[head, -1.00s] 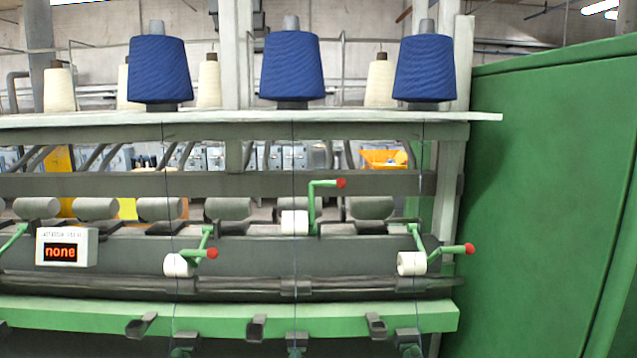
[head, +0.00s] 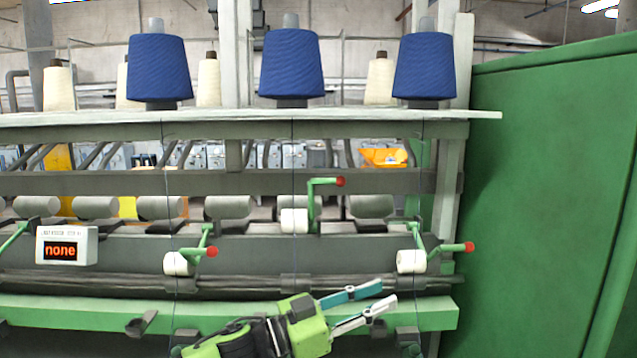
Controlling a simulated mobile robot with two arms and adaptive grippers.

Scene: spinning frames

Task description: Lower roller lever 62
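Three green roller levers with red knobs are on the spinning frame. The middle lever (head: 312,205) stands raised, its knob (head: 340,182) higher than the others, above a white roller (head: 294,221). The left lever (head: 203,243) and right lever (head: 440,249) sit lower, each beside a white roller. I cannot read which lever is 62. My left gripper (head: 385,293) is open and empty, pointing right in front of the green rail, below the middle lever and apart from it. It hides part of the rail. My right gripper is not in view.
A small display box (head: 66,246) reads "none". Blue yarn cones (head: 291,65) stand on the shelf (head: 350,115), with thin threads running down past the rollers. A large green panel (head: 550,200) closes off the right side. Part of another green lever shows at the left edge.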

